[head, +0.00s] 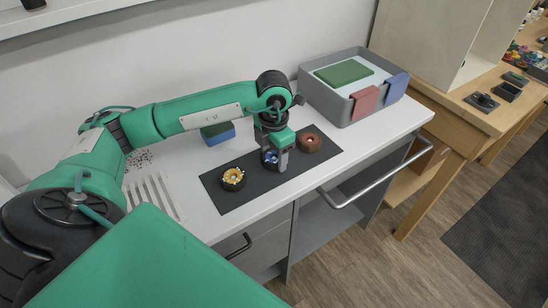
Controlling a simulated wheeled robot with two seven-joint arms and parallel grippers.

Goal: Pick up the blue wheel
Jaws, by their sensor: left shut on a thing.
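The blue wheel (267,158), dark tyre with a blue hub, is at the middle of the black mat (224,200) in the head view. My left gripper (275,164) points down over it and is shut on it. The fingers cover much of the wheel, and I cannot tell whether it touches the mat. A wheel with a yellow hub (233,179) lies to the left on the mat. A brown-looking wheel with a red hub (309,142) lies to the right. My right gripper is not in view.
A grey bin (346,113) with green, red and blue pieces stands at the back right. A blue and green block (219,136) sits behind the mat, partly behind my arm. A metal rail (375,180) runs along the counter's front.

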